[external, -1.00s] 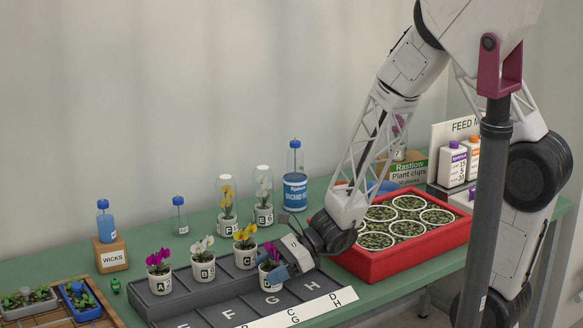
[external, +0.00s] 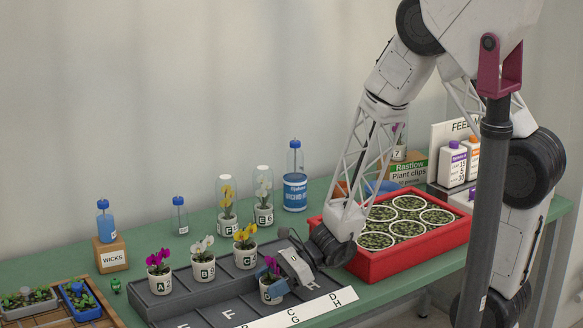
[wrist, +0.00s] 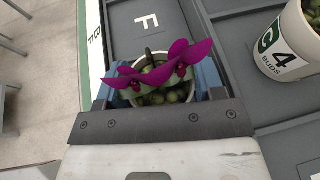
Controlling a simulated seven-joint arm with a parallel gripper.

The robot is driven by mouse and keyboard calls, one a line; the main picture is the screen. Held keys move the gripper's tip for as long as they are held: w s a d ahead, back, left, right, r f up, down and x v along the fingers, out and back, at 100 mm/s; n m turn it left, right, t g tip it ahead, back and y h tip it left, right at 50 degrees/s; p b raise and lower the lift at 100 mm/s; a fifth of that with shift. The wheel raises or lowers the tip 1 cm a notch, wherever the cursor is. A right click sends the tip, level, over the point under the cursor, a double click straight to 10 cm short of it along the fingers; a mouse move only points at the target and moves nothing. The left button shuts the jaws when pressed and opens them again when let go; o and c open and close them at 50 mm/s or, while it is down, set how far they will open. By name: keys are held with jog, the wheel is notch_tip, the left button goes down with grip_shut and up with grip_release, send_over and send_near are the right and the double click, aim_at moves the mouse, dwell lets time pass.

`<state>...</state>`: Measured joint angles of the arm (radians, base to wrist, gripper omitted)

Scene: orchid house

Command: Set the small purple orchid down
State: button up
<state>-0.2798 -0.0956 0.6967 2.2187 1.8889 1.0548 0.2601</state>
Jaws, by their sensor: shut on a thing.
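The small purple orchid (external: 271,262) has magenta flowers in a white pot (external: 270,294). My gripper (external: 273,284) is shut on this pot, with blue fingers on either side. In the wrist view the magenta flowers (wrist: 165,72) are between the fingers of my gripper (wrist: 164,80), and hide most of the pot. The pot is upright at the front row of the grey stepped rack (external: 200,307), right of the slot marked F, and covers the place where G showed. I cannot tell whether its base touches the rack.
Potted orchids A (external: 160,286), B (external: 203,271) and C (external: 245,258) stand in the back row, close to my gripper. A red crate (external: 365,265) of seedling pots is on the right. Glass-covered orchids (external: 227,205) and bottles stand behind. Slot F is empty.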

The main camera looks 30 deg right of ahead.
jog(key=o, duration=1)
jog(key=shift+r, duration=0.15)
jog(key=shift+d+r, duration=0.2)
jog(key=shift+d, duration=0.25)
jog(key=v, duration=1.1)
jog(key=shift+s, duration=0.1)
